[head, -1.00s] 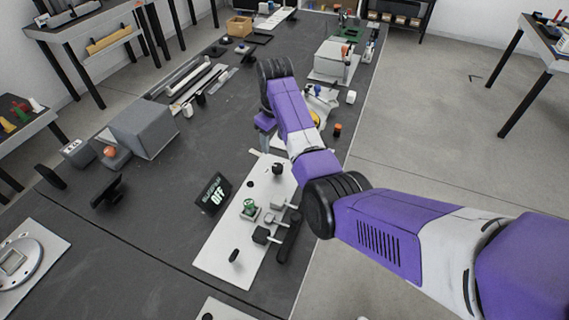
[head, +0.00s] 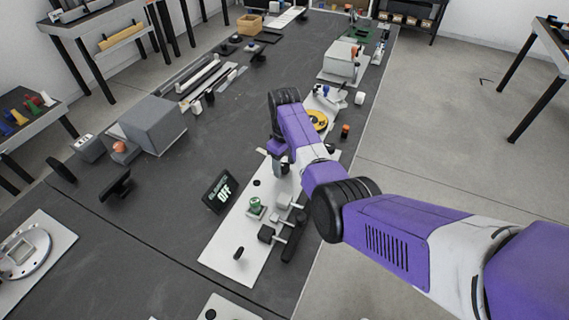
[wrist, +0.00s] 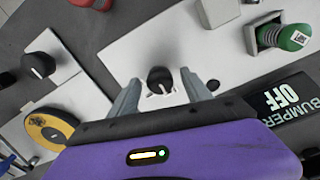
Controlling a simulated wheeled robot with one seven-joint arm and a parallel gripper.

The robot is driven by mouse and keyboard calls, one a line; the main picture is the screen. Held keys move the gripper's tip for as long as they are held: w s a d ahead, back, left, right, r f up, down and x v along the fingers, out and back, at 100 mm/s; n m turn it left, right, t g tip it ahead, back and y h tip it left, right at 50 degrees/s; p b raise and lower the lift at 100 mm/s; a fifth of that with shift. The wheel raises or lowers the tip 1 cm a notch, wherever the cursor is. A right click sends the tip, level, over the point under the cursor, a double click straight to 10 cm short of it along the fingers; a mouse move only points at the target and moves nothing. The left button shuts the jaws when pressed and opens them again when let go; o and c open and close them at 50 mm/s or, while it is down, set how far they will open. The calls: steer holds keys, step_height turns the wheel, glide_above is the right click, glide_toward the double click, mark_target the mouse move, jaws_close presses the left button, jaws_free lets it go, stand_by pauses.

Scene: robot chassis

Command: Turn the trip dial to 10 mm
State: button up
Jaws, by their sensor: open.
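A black knob (wrist: 160,78), which looks like the trip dial, stands on the white panel (head: 228,262) with small dark marks beside its base. The marks are too small to read, so its setting cannot be told. My gripper (wrist: 161,86) is open, with one grey finger on each side of the knob in the wrist view. I cannot tell whether either finger touches it. In the head view my gripper (head: 280,164) is low over the far part of the panel and largely hides the knob. The display (head: 217,191) reads OFF; in the wrist view it reads BUMPER OFF (wrist: 283,101).
A green spring-like part (head: 256,205) and grey blocks with a black bar (head: 293,236) stand on the nearer panel. Another black knob (wrist: 39,65) and a yellow disc (wrist: 45,124) are on neighbouring plates.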

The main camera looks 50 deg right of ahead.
steer(key=shift+c, duration=0.5)
jaws_close()
steer(key=shift+m, duration=0.4)
steer(key=m, duration=0.3)
steer(key=shift+m+p, duration=0.4)
steer(key=shift+m, duration=2.1)
steer(key=shift+o, duration=0.5)
jaws_free()
